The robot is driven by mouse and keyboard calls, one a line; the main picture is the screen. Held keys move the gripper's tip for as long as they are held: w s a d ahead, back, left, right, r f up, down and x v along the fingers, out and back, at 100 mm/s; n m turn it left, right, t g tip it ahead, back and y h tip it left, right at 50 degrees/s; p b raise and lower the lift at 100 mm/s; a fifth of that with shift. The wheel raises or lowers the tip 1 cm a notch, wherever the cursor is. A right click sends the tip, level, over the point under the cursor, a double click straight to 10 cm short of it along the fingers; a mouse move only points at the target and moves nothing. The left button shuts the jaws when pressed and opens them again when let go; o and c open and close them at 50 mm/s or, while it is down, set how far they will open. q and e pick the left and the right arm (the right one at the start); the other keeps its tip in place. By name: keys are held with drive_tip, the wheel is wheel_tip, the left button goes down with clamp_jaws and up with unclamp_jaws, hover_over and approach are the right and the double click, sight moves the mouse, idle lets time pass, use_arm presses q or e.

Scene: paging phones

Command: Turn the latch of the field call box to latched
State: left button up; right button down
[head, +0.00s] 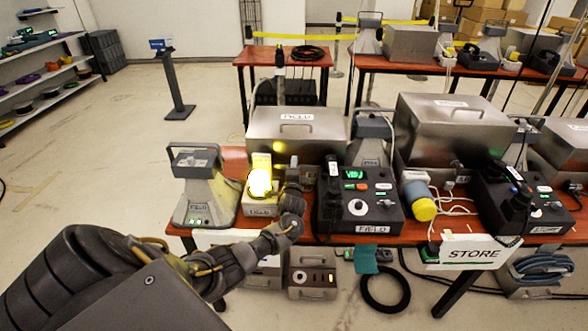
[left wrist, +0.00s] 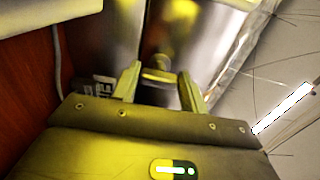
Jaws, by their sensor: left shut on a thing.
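The field call box (head: 325,147) looks to be the large metal case with a handle and a FIELD label on top, at the back of the red table. My left gripper (head: 292,172) is at its front, between a lit yellow lamp and a black console. In the left wrist view, my left gripper (left wrist: 159,84) has its two fingers on either side of a small metal latch (left wrist: 157,72) on a shiny metal face. It is shut on this latch. The latch's angle is hard to read. In the head view my wrist hides the latch. My right gripper is not in view.
The lit yellow lamp (head: 260,182) stands just left of my gripper. The black FIELD console (head: 358,207) stands close on its right. A grey horn-shaped unit (head: 200,190) is at the table's left end.

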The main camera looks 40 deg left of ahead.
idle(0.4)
use_arm(q)
drive_tip(key=o, duration=1)
drive_tip(key=v, duration=1.1)
drive_tip(key=shift+f, duration=0.1)
